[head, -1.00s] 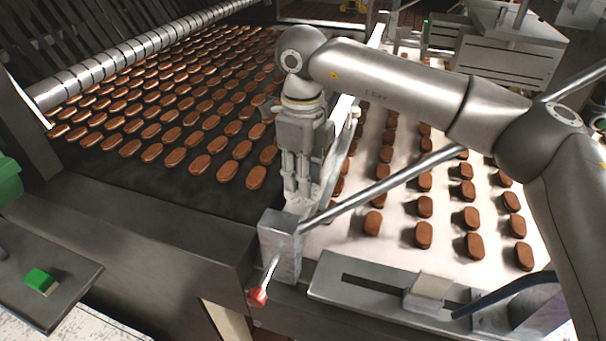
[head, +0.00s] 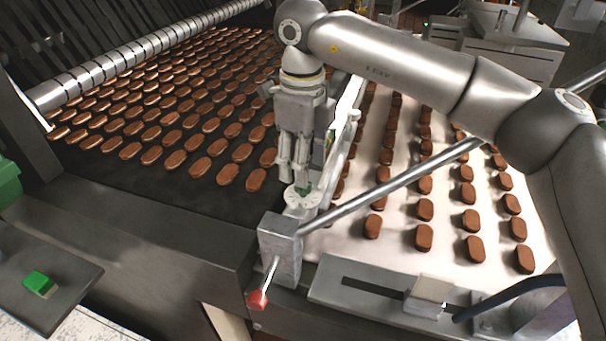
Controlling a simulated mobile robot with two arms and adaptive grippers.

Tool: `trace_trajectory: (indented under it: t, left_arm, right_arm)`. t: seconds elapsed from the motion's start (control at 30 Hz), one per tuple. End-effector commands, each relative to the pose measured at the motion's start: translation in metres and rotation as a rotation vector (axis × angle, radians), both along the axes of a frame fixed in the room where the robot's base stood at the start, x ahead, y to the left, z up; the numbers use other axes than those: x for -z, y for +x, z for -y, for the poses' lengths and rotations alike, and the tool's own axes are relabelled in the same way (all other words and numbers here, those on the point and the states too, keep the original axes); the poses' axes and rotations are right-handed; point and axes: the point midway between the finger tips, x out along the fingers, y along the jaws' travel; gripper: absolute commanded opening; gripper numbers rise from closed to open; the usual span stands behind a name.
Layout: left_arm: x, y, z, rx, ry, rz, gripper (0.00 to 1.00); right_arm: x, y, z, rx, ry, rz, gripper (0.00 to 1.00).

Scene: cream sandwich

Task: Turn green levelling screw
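The small green levelling screw (head: 303,188) stands on a round pale metal disc (head: 297,199) at the near end of the rail between the two belts. My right gripper (head: 292,178) points down just above it. Its two fingers are apart, with a narrow gap between them and nothing seen in it. The fingertips are close over the screw and slightly to its left; I cannot tell whether they touch it. The screw's upper part is partly hidden by the fingers. My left gripper is not in view.
A metal block (head: 281,246) with a slanting rod and a red-knobbed lever (head: 257,299) stands just in front. A dark belt (head: 150,188) and a pale belt (head: 390,244) carry rows of brown biscuits. A green button (head: 39,282) is at lower left.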

Motion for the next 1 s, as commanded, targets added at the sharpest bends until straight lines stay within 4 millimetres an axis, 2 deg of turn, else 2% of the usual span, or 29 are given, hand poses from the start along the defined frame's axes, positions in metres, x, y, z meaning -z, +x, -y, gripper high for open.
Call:
trace_trajectory:
  t: [0.1,0.3,0.5,0.83,0.93,1.0]
  left_arm:
    - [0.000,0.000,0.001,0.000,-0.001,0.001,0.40]
    - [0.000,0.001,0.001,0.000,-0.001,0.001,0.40]
    - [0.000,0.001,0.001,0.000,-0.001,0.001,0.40]
    - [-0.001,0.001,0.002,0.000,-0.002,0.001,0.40]
    - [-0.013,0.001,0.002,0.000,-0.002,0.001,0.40]
    - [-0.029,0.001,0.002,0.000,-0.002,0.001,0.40]
  right_arm:
    - [-0.029,0.001,-0.001,0.000,0.002,0.004,0.50]
    - [-0.063,0.000,-0.001,0.000,0.000,0.002,0.50]
    - [-0.077,0.000,0.000,-0.002,0.000,-0.001,0.50]
    - [-0.080,0.000,-0.001,-0.002,0.000,-0.001,0.50]
    - [-0.092,0.000,0.000,-0.002,0.000,0.000,0.50]
    - [-0.108,0.000,-0.001,-0.002,0.001,0.000,0.50]
